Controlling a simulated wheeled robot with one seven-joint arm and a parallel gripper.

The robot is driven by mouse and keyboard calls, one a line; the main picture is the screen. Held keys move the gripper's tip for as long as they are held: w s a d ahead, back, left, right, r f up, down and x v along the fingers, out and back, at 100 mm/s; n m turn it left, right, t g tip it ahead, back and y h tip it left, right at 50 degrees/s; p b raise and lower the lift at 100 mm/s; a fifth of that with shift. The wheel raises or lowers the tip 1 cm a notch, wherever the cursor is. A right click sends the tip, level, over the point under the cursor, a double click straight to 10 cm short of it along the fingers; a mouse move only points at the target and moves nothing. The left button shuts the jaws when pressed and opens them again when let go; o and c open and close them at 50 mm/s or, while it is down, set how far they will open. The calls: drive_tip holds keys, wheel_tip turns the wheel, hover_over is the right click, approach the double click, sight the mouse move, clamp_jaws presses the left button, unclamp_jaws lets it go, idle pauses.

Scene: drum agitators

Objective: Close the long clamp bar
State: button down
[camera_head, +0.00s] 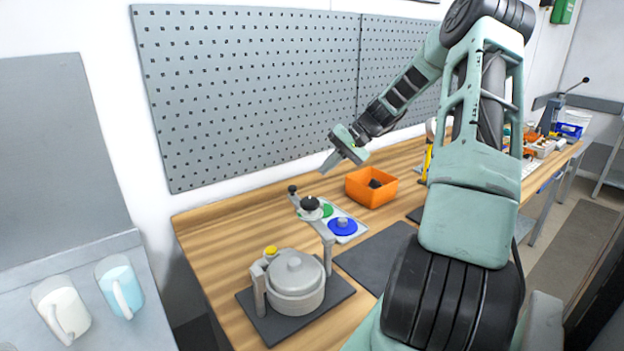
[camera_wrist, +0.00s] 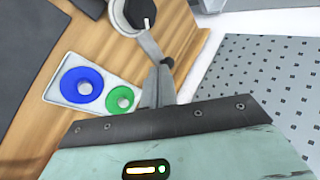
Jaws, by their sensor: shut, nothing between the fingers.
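The long clamp bar (camera_head: 322,228) is grey and stands swung away from the pot, running back from a post at the pot's right side. It carries a black knob (camera_head: 311,203) and a small dark end knob (camera_head: 292,189). The lidded grey pot (camera_head: 293,277) sits on a dark base plate, with no bar across its lid. My gripper (camera_head: 326,168) is shut and empty, above and behind the bar's free end. In the wrist view, the fingertips (camera_wrist: 163,70) appear close to the bar's end knob (camera_wrist: 167,62); I cannot tell whether they touch.
A pale tray with a green disc (camera_head: 327,210) and a blue disc (camera_head: 343,226) lies beside the bar. An orange bin (camera_head: 371,187) stands behind it. A pegboard (camera_head: 245,85) rises at the table's back. A yellow knob (camera_head: 270,251) tops the pot's left post.

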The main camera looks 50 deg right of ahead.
drive_tip(key=s+d+m+t, duration=0.1)
drive_tip(key=s+d, duration=0.1)
drive_tip(key=d, duration=0.4)
drive_tip(key=p, duration=0.5)
approach(294, 193)
wheel_tip(294, 193, down, 4)
drive_tip(key=w, duration=0.2)
drive_tip(key=shift+w+a+p, duration=0.4)
drive_tip(key=shift+w+a, duration=0.2)
drive_tip(key=shift+a, duration=0.2)
drive_tip(key=shift+a, duration=0.1)
